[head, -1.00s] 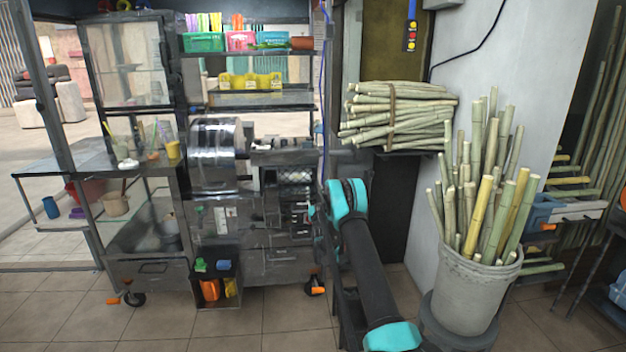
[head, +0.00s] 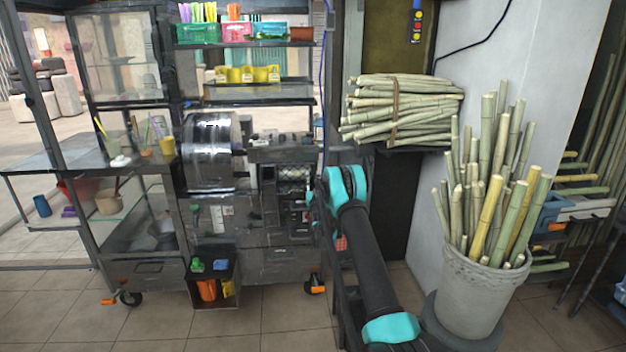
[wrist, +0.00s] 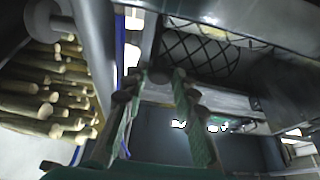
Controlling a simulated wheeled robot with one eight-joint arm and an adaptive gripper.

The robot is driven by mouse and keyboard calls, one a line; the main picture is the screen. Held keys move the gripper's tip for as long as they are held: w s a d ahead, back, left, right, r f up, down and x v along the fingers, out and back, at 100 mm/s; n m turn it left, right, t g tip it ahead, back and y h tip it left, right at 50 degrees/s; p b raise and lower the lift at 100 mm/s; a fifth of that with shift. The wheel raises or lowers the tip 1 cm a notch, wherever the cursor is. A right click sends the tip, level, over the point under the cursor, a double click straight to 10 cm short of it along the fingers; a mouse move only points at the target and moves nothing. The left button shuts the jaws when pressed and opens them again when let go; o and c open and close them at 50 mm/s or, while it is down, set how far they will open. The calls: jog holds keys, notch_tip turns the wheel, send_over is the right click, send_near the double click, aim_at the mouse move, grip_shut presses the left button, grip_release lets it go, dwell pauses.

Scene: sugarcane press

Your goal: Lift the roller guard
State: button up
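The sugarcane press stands in the cart beside a shiny metal drum (head: 212,150). Its guard appears to be the dark mesh-fronted part (head: 294,182) under a grey metal top (head: 285,148). In the wrist view, diamond mesh (wrist: 200,55) shows close ahead, below a pale metal edge. My gripper (wrist: 158,76) is open, its two dark green-edged fingers apart with nothing visible between them. The fingertips are near the lower edge of the mesh; I cannot tell whether they touch it. In the head view, my arm hides most of the gripper.
A bundle of cane (head: 400,112) lies on a shelf right of the press. A grey bucket (head: 470,295) of upright cane stands right of my arm. A blue cable (head: 325,75) hangs beside the cart. Open tiled floor (head: 160,325) lies in front of the cart.

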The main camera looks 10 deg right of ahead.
grip_shut()
jog(key=shift+r, duration=0.1)
